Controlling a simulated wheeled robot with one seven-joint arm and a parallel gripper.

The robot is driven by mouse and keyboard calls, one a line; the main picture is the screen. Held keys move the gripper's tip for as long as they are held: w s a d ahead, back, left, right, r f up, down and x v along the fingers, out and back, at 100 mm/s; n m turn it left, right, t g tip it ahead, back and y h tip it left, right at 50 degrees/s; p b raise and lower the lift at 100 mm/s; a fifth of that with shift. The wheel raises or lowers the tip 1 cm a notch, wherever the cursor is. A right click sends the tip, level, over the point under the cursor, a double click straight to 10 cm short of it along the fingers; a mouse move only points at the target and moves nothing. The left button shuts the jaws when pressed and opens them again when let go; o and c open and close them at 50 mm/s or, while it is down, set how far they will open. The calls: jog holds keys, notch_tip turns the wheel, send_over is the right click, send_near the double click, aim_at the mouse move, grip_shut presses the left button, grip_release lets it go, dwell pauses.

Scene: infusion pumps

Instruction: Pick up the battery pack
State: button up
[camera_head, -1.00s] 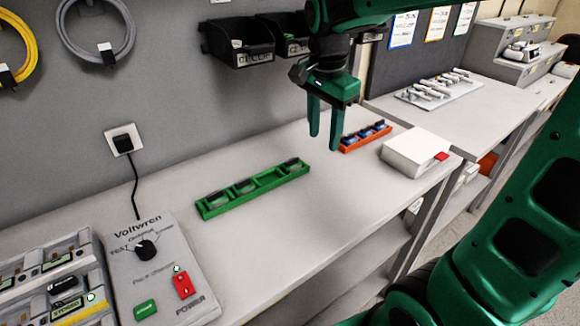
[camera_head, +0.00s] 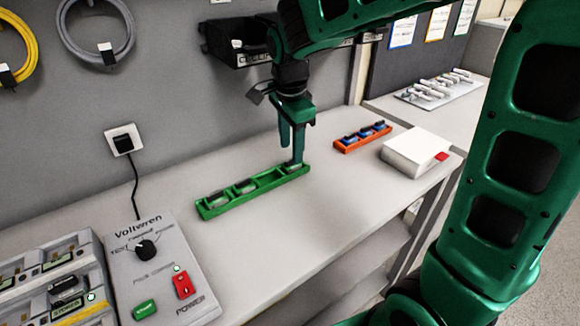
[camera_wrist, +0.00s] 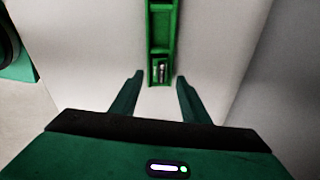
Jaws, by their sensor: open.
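My gripper (camera_head: 292,160) is open, pointing down at the tray's right end. In the wrist view, the end battery pack (camera_wrist: 161,70) lies in the end compartment of the tray (camera_wrist: 162,14), ahead of and between my two fingertips (camera_wrist: 158,76). Nothing is between the fingers. In the head view my fingers partly cover that end pack.
An orange tray (camera_head: 344,148) with blue items and a white box (camera_head: 412,152) with a red tab stand to the right. A grey Voltwren tester (camera_head: 158,262) is at the lower left. The bench front is clear.

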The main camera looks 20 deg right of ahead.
aim_at(293, 166)
jog(key=f, duration=0.4)
jog(key=shift+w+d, duration=0.25)
jog(key=shift+d, duration=0.05)
jog(key=shift+c, duration=0.4)
grip_shut()
